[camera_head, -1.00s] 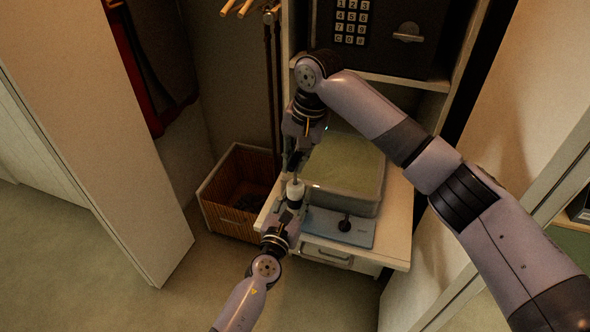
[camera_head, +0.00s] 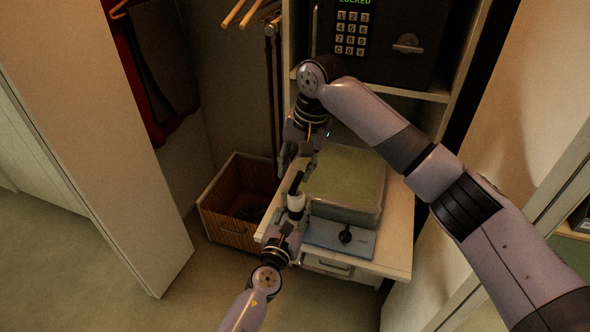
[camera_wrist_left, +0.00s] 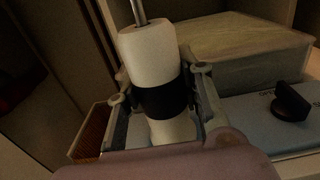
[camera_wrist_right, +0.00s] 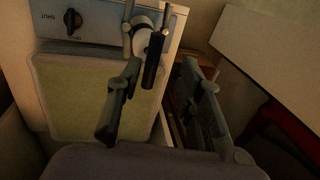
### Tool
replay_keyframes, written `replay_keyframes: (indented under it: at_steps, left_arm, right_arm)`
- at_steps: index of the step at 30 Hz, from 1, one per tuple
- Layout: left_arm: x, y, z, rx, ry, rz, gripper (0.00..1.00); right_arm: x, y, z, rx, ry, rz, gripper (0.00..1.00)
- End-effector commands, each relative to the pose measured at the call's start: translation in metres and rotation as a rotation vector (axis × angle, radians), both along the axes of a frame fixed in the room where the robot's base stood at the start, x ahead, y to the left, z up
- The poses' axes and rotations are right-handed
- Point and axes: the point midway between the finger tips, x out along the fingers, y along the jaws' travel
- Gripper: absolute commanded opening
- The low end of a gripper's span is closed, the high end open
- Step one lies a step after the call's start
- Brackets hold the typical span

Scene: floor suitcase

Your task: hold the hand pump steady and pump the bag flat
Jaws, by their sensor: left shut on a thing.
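The hand pump (camera_head: 296,203) stands upright at the cabinet's left front edge; its white body with a black band (camera_wrist_left: 163,97) fills the left wrist view. My left gripper (camera_head: 290,217) is shut around that body. A metal rod (camera_wrist_left: 138,12) rises from its top to a black handle (camera_wrist_right: 154,62). My right gripper (camera_head: 299,158) is above the handle with its fingers spread apart; the handle shows between them in the right wrist view. The bag (camera_head: 343,184), clear around a greenish block, lies on the cabinet right of the pump and still looks thick.
A blue panel (camera_head: 325,237) with a black knob (camera_head: 345,236) lies in front of the bag. A wicker basket (camera_head: 222,222) stands on the floor left. A keypad safe (camera_head: 385,45) is above, and the closet door (camera_head: 95,130) is left.

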Motion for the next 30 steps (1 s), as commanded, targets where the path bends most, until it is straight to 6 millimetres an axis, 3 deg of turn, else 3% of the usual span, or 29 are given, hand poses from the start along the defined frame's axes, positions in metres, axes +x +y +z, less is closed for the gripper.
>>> replay_keyframes:
  at_steps: [9, 15, 30]
  left_arm:
    - [0.0, 0.001, 0.0, 0.001, 0.0, 0.002, 0.0]
    - [0.0, 0.001, 0.0, 0.001, 0.0, 0.002, 0.0]
    - [0.0, 0.001, 0.001, 0.001, -0.001, 0.001, 0.0]
  right_arm:
    - [-0.004, -0.012, 0.067, 0.002, -0.005, 0.001, 0.34]
    - [-0.006, -0.017, 0.097, 0.002, -0.004, 0.001, 0.34]
    - [-0.007, -0.02, 0.107, 0.002, -0.002, 0.001, 0.34]
